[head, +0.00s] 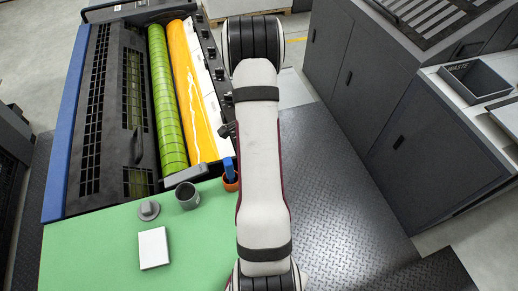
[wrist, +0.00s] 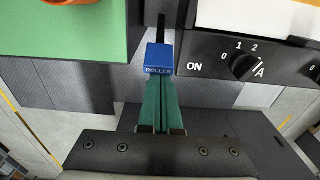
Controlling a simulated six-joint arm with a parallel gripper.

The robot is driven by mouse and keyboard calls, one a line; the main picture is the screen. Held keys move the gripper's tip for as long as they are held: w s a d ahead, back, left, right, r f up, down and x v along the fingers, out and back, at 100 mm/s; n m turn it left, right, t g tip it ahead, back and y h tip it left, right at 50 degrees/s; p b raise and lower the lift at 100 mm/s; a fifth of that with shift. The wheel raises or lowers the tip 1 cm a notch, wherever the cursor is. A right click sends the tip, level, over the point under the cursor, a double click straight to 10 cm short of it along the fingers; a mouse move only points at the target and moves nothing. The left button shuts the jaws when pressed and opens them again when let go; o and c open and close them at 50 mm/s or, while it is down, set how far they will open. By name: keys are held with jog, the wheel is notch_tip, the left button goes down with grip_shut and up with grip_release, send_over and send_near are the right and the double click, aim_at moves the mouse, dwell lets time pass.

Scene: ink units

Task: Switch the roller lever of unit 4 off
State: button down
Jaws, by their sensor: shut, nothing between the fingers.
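In the wrist view, a blue block lettered ROLLER (wrist: 159,60) sits at the top of the picture centre, with a dark upright bar above it. The word ON is printed on the dark panel (wrist: 215,52) just right of it. My gripper (wrist: 162,82) has green fingers, shut together and empty. Their tips are right at the block's lower edge; I cannot tell whether they touch it. No unit number is readable. In the head view, my arm hides the gripper and the lever.
A rotary dial (wrist: 244,66) marked 0, 1, 2 is right of the lever. The press (head: 98,110) has a green roller (head: 165,100) and an orange one (head: 190,85). A green table (head: 90,240) holds cups and a white block (head: 153,248). Grey cabinets (head: 375,90) stand right.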

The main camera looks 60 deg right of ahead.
jog(key=w+a+g+h, duration=0.4)
jog(key=w+a, duration=0.3)
jog(key=shift+w+a+g+h, duration=0.2)
jog(key=shift+w+g+h, duration=0.05)
jog(key=shift+g+h, duration=0.15)
jog(key=shift+w+a, duration=0.1)
dwell(0.4)
notch_tip(320, 180, up, 9)
jog(key=w+a, duration=0.1)
jog(key=shift+w+a, duration=0.35)
jog(key=shift+a, duration=0.05)
jog(key=shift+r, duration=0.1)
dwell(0.3)
